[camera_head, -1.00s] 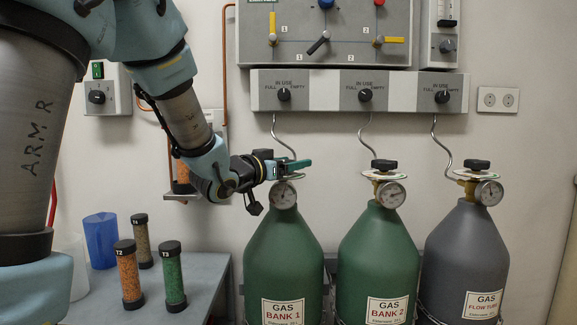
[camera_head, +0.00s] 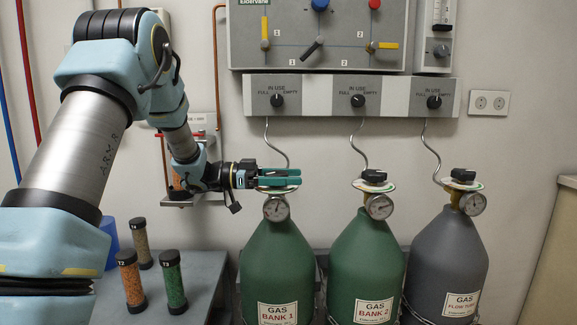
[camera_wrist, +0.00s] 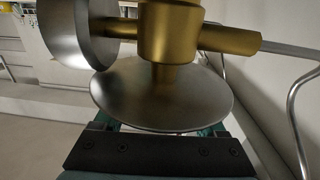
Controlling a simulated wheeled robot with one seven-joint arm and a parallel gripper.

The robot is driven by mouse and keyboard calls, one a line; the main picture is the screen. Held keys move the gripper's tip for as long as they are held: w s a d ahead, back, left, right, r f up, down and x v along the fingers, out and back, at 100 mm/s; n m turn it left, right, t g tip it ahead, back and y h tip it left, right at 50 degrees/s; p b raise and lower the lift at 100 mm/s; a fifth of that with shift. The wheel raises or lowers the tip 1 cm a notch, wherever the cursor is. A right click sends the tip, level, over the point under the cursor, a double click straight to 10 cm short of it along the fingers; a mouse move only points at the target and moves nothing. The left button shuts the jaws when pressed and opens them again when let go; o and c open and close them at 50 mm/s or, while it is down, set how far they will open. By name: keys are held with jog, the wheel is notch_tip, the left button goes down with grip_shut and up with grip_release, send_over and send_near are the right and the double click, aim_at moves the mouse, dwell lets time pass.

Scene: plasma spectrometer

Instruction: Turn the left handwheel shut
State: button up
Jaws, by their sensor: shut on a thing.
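The left handwheel sits on top of the green GAS BANK 1 cylinder (camera_head: 277,262). The handwheel itself is hidden by my gripper fingers in the head view. My gripper (camera_head: 290,178) reaches in level from the left, its green fingers shut on the handwheel. In the wrist view, a round metal disc (camera_wrist: 165,95) under the handwheel covers most of the fingers, which show at its two sides. The brass valve body (camera_wrist: 170,32) and the back of the gauge (camera_wrist: 77,30) show beyond the disc. The gauge dial (camera_head: 276,208) also shows in the head view, just below my gripper.
The GAS BANK 2 cylinder (camera_head: 362,262) and grey FLOW TUBE cylinder (camera_head: 448,262) stand to the right with black handwheels. Thin pipes rise to the IN USE panel (camera_head: 317,99). Capped tubes (camera_head: 171,280) stand on the bench (camera_head: 207,272) at left.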

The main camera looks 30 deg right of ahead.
jog(key=shift+s+a+r+m+g+y+p, duration=0.15)
jog(key=shift+m+g+y+p, duration=0.2)
jog(key=shift+m+g+y, duration=0.5)
jog(key=shift+s+a+f+m+g+y+p, duration=0.1)
jog(key=shift+s+m+g+y+p, duration=0.15)
jog(key=shift+m+g+y, duration=0.55)
jog(key=shift+s+a+r+m+g+y+p, duration=0.1)
jog(key=shift+m+g+y+p, duration=0.4)
jog(key=shift+g, duration=0.55)
jog(key=o, duration=1.3)
notch_tip(320, 180, up, 10)
jog(key=shift+f+b, duration=0.1)
jog(key=shift+b, duration=0.25)
